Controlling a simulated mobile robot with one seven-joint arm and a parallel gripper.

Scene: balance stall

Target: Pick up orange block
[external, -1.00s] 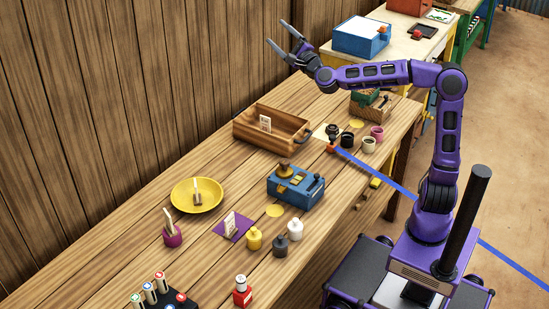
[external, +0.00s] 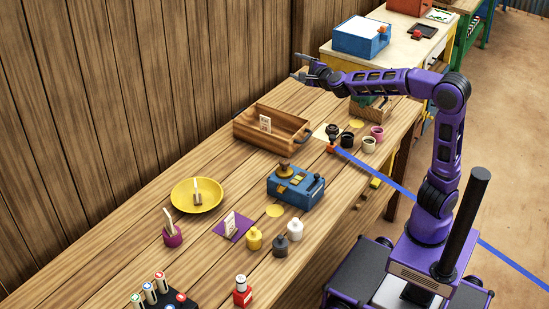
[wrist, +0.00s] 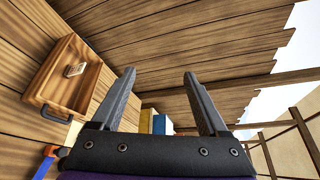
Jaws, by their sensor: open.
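A small orange block (external: 331,148) sits on the wooden table near its right edge, at the end of a blue strap and beside a dark round cup. In the wrist view an orange patch that looks like the orange block (wrist: 49,151) shows at the lower left, next to something blue. My gripper (external: 300,67) is open and empty, raised above the far part of the table, beyond and above the orange block and apart from it. In the wrist view the two fingers of my gripper (wrist: 159,74) are spread, with the plank wall behind them.
A wooden tray (external: 272,142) with a card in it stands left of the block. A black cup (external: 347,140), a white cup (external: 369,145) and a pink cup (external: 377,133) stand to its right. A blue box (external: 297,187) sits nearer. The blue strap (external: 400,187) runs off the table.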

